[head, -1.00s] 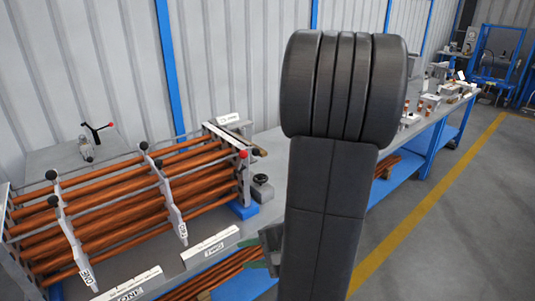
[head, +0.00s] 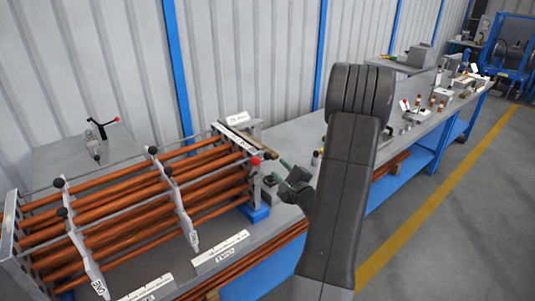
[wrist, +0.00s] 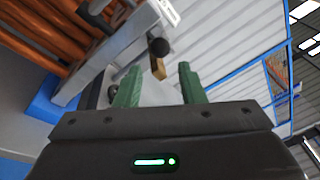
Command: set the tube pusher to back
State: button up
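A rack of copper-coloured tubes (head: 110,212) stands at the left of the bench in the head view. At its right end are a white label (head: 237,118), a bar-like part with a brownish end (head: 252,127) and a red knob (head: 255,161). I take the bar-like part to be the tube pusher, but its label is unreadable. My gripper (head: 279,172) is just right of this end, partly hidden by my arm. In the wrist view my gripper (wrist: 158,86) is open and empty, its green fingers apart. A black knob (wrist: 159,47) and a brass-coloured end (wrist: 158,68) show beyond the gap.
Black-knobbed levers (head: 166,171) cross the rack. A small lever device (head: 96,143) stands behind it. White label strips (head: 220,252) lie along the bench front. Small fittings (head: 440,102) stand farther right. The bench right of the rack end is mostly clear.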

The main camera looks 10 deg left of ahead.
aim_at(269, 158)
jog(key=p+x, duration=0.3)
jog(key=x, duration=0.7)
jog(key=shift+s+d, duration=0.1)
jog(key=shift+c, duration=0.3)
grip_shut()
